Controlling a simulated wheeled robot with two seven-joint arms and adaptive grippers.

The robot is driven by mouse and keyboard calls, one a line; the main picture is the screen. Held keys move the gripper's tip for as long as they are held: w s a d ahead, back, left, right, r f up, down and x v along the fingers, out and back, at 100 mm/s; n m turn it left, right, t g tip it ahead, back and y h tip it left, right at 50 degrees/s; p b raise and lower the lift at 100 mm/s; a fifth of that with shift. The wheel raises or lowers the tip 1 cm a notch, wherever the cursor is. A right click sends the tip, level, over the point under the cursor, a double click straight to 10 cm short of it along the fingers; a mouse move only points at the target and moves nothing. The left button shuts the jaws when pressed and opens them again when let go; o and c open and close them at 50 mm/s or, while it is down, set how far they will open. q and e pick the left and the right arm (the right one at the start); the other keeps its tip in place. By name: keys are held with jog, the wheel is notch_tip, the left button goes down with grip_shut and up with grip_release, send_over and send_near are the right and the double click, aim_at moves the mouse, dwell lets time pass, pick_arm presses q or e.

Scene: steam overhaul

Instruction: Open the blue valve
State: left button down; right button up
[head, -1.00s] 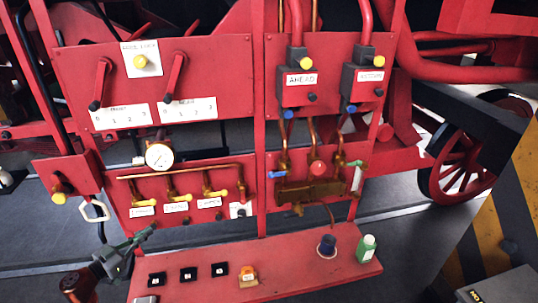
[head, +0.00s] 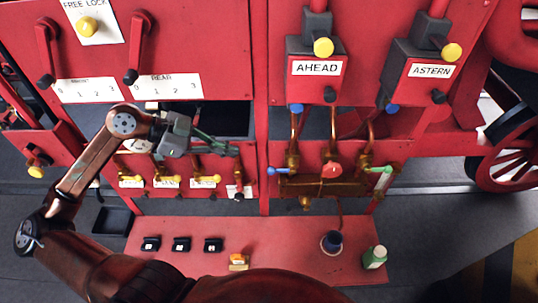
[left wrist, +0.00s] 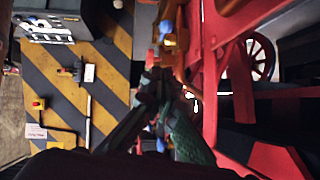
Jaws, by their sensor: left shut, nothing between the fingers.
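A small blue valve handle (head: 278,171) sticks out at the left end of a brass valve body (head: 310,186) on the lower right red panel. A red knob (head: 332,170) and a green-and-white handle (head: 383,180) sit on the same fittings. My right gripper is not in view.
Blue knobs (head: 296,108) hang below the AHEAD box (head: 317,67) and the ASTERN box. Yellow-handled cocks (head: 166,181) line the lower left panel. The red shelf (head: 290,258) below holds small black blocks, a dark blue knob and a green bottle (head: 374,257).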

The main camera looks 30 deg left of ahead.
pick_arm(q)
jog(key=p, duration=0.2)
send_near(278, 169)
jog(key=w+d+r, duration=0.1)
jog(key=d+r, duration=0.1)
jog(key=d, duration=0.1)
jog(key=shift+w+a+f+p, duration=0.1)
jog(key=shift+w+f+p, duration=0.15)
jog(key=shift+f, duration=0.5)
jog(key=shift+w+d+f+p, duration=0.1)
jog(key=shift+w+f+p, duration=0.15)
jog(key=shift+f, duration=0.5)
jog(key=shift+w+a+f+p, duration=0.1)
jog(key=shift+w+f+p, duration=0.15)
jog(key=shift+f, duration=0.5)
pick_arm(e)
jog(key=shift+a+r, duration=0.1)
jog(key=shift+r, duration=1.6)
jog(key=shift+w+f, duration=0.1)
